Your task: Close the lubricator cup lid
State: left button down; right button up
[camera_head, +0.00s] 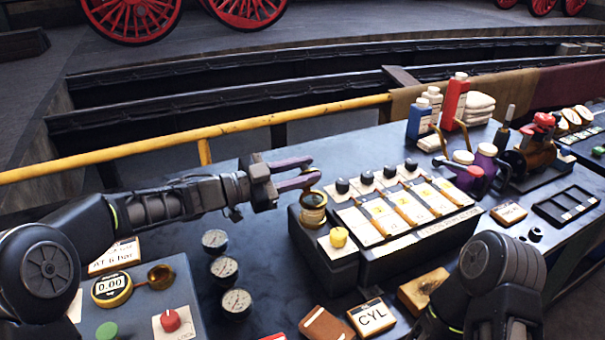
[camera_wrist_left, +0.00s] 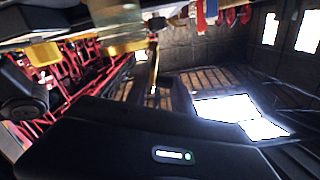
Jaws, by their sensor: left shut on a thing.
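In the left wrist view a blurred brass shape (camera_wrist_left: 119,30) shows at the top. My right arm is at the lower right; its gripper is out of the picture.
A yellow knob (camera_head: 338,237) sits just in front of the cup. Several black knobs (camera_head: 342,186) line the box's back. Gauges (camera_head: 223,268) lie to the left. Bottles (camera_head: 455,100) and a purple can (camera_head: 470,178) stand beyond the box's right end.

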pick_arm(q)
jog(key=shift+s+m, duration=0.15)
jog(key=shift+m, duration=0.15)
dwell(0.5)
jog(key=c, duration=1.3)
grip_release()
jog(key=shift+o, duration=0.2)
jog(key=b+v, duration=0.1)
jog(key=v, duration=0.6)
jog(key=shift+a, duration=0.35)
jog(key=shift+s, duration=0.15)
